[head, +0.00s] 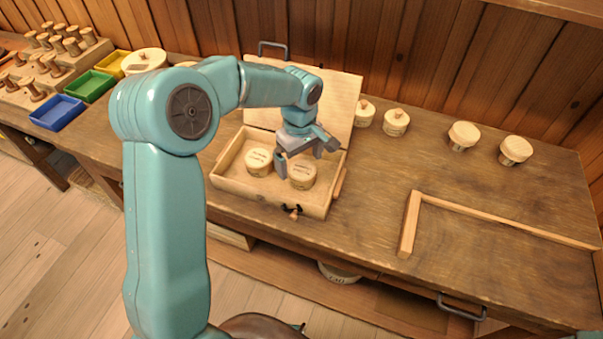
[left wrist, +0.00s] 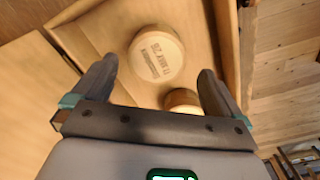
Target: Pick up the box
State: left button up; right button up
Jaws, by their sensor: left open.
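An open wooden box (head: 262,199) stands on the workbench, its hinged lid (head: 340,95) tilted back behind it. A small dark clasp (head: 292,209) is on its front. Two round lidded containers with printed tops, one on the left (head: 258,162) and one on the right (head: 302,177), sit inside. My left gripper (head: 305,160) is open and empty over the box, close to the right container. In the left wrist view, one printed round lid (left wrist: 156,55) shows between the open fingers (left wrist: 155,75). A second container (left wrist: 182,100) is partly hidden by the gripper. My right gripper is not in view.
Turned lidded pots (head: 396,122) stand along the back right. A wooden L-shaped strip (head: 480,218) lies on the right of the workbench (head: 370,170). Blue (head: 57,112), green (head: 90,86) and yellow trays and spool racks are at the far left.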

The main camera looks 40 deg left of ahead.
aim_at(300, 168)
pick_arm(q)
jog(key=f, duration=0.4)
jog(key=shift+w+a+f+p, duration=0.1)
jog(key=shift+w+f+p, duration=0.05)
jog(key=shift+w+p, duration=0.25)
jog(key=shift+s+f, duration=0.15)
jog(key=shift+f, duration=0.15)
jog(key=c, duration=1)
jog(key=shift+o, duration=0.2)
